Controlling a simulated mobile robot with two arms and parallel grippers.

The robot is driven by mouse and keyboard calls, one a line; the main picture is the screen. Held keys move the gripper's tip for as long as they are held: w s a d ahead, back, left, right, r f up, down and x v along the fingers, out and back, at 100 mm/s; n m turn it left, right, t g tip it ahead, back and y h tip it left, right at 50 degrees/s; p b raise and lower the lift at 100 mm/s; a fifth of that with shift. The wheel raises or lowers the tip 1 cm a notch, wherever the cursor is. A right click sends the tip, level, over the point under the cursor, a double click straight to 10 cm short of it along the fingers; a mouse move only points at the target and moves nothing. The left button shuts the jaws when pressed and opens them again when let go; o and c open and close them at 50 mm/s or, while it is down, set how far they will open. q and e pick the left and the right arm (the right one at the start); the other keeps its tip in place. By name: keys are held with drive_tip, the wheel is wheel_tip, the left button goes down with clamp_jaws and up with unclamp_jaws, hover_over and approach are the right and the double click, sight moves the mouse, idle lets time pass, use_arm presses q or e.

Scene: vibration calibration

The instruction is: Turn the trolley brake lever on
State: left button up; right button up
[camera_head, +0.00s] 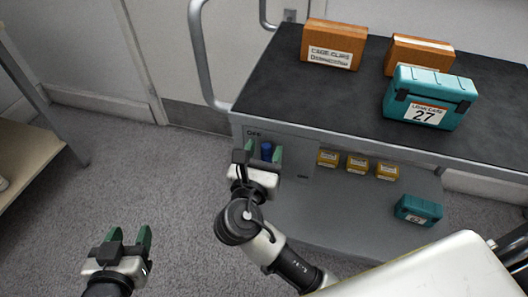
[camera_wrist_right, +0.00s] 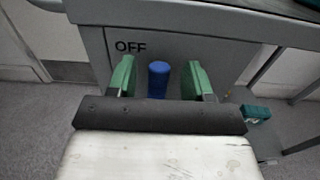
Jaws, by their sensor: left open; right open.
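The grey trolley (camera_head: 300,132) with a dark top stands ahead. Its blue brake lever (camera_head: 266,150) is on the end panel near the left corner, beside the word OFF. My right gripper (camera_head: 264,153) is at the panel, open, with the lever between its green fingers. The right wrist view shows the blue lever (camera_wrist_right: 158,78) upright between the two spread fingers, with a visible gap on each side. The lever's lower part is hidden by the gripper. My left gripper (camera_head: 127,240) is open and empty, low over the carpet at the lower left.
On the trolley top are two orange-brown boxes (camera_head: 333,44) and a teal case (camera_head: 428,98) marked 27. Small yellow boxes (camera_head: 357,163) and another teal case (camera_head: 418,211) are on the lower shelf. A metal handle (camera_head: 200,55) rises at the trolley's left. Carpet is clear at left.

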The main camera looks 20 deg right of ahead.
drive_tip(key=shift+w+d, duration=0.15)
drive_tip(key=shift+w, duration=0.1)
clamp_jaws()
